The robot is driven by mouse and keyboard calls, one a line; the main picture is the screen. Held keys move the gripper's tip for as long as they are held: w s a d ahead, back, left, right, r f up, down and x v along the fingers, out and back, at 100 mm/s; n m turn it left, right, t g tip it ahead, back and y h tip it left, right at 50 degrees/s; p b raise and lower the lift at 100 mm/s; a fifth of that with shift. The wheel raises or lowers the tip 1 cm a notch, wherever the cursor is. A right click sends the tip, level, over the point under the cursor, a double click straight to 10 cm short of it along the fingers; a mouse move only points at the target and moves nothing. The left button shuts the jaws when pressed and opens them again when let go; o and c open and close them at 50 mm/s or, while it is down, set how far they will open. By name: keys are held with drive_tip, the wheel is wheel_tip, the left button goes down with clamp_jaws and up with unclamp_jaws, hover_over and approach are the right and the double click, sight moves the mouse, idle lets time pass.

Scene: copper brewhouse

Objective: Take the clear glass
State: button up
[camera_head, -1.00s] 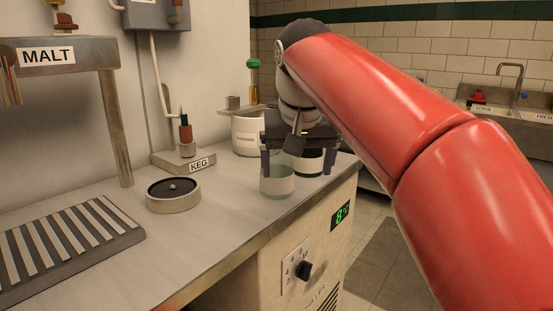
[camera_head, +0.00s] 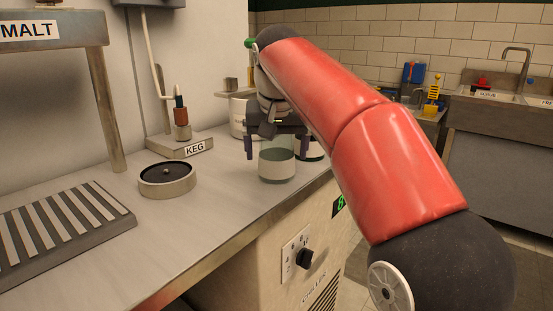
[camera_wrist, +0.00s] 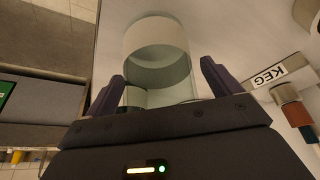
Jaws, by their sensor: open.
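The clear glass (camera_head: 277,166) stands upright on the counter near its front edge, with a pale band around its lower part. It also shows in the wrist view (camera_wrist: 157,50), large and ahead of my jaws. My gripper (camera_head: 276,152) is open above it, pointing down at it. In the wrist view my two fingers (camera_wrist: 163,74) flank the glass's near part, with a gap on the right; contact on the left is unclear.
A round black-topped coaster (camera_head: 167,179), a KEG stand (camera_head: 184,147) and a slatted drip tray (camera_head: 62,228) are to the left. A white pot (camera_head: 239,117) stands behind. The counter is clear between coaster and glass. Sinks (camera_head: 490,97) are at the far right.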

drive_tip(key=c, duration=1.2)
wheel_tip(320, 180, up, 8)
drive_tip(key=p, duration=0.3)
drive_tip(key=shift+r, duration=1)
